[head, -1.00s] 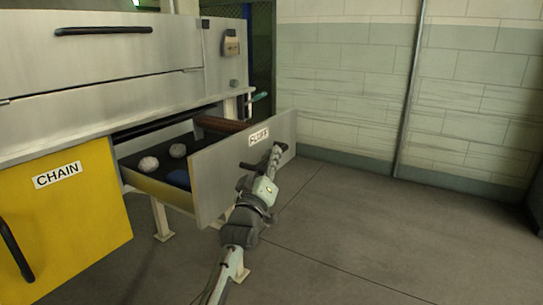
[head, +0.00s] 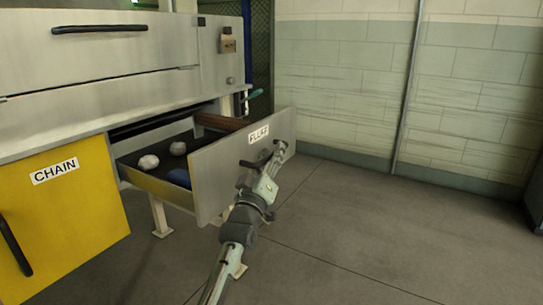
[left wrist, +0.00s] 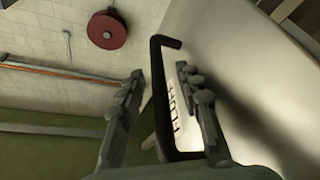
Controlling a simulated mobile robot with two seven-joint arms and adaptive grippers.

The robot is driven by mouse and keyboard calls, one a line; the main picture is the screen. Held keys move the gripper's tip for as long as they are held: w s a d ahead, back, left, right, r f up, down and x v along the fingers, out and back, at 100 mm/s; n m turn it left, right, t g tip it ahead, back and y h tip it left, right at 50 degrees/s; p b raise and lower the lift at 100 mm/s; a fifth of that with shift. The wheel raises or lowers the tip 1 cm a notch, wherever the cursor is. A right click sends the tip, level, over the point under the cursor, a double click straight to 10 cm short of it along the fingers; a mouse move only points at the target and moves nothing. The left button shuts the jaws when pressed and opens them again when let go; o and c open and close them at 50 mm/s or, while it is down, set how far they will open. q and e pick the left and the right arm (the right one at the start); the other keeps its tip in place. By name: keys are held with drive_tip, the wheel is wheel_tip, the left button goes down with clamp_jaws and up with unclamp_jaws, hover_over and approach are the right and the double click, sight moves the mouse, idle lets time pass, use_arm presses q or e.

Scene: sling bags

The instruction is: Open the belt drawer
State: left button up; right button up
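A drawer (head: 235,165) with a plain metal front stands pulled out from under the machine's worktop. Its label (head: 258,133) looks like "FLUFF", not clearly "BELT". My left gripper (head: 270,157) is at the drawer front, below the label. In the left wrist view its fingers (left wrist: 160,105) are spread apart, with the black bar handle (left wrist: 157,85) between them and gaps beside it. My right gripper is not in view.
A yellow door (head: 75,225) labelled "CHAIN" is at the left. Above it is a wide metal panel (head: 95,55) with a black handle. The left wrist view shows a red round object (left wrist: 107,30).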

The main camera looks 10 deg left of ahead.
use_arm(q)
drive_tip(key=v, duration=1.2)
drive_tip(key=shift+f, duration=0.1)
drive_tip(key=s+a+f+m+g, duration=0.2)
drive_tip(key=s+f+g, duration=0.15)
drive_tip(key=f, duration=0.55)
drive_tip(key=s+a+f+m+g+y, duration=0.1)
drive_tip(key=s+f+g, duration=0.25)
drive_tip(key=f, duration=0.55)
drive_tip(key=s+a+f+m+g, duration=0.2)
drive_tip(key=s+f+g, duration=0.15)
drive_tip(key=f, duration=0.55)
drive_tip(key=s+a+f+m+g+y, duration=0.1)
drive_tip(key=s+a+f+g, duration=0.3)
drive_tip(key=s+f, duration=0.3)
drive_tip(key=s+a+f+m+g+y, duration=0.1)
drive_tip(key=s+a+f+g, duration=0.2)
drive_tip(key=s+f, duration=0.4)
drive_tip(key=s, duration=0.8)
drive_tip(key=shift+a+f+m+g+y, duration=0.3)
drive_tip(key=shift+a+f+g, duration=0.05)
drive_tip(key=shift+a, duration=0.05)
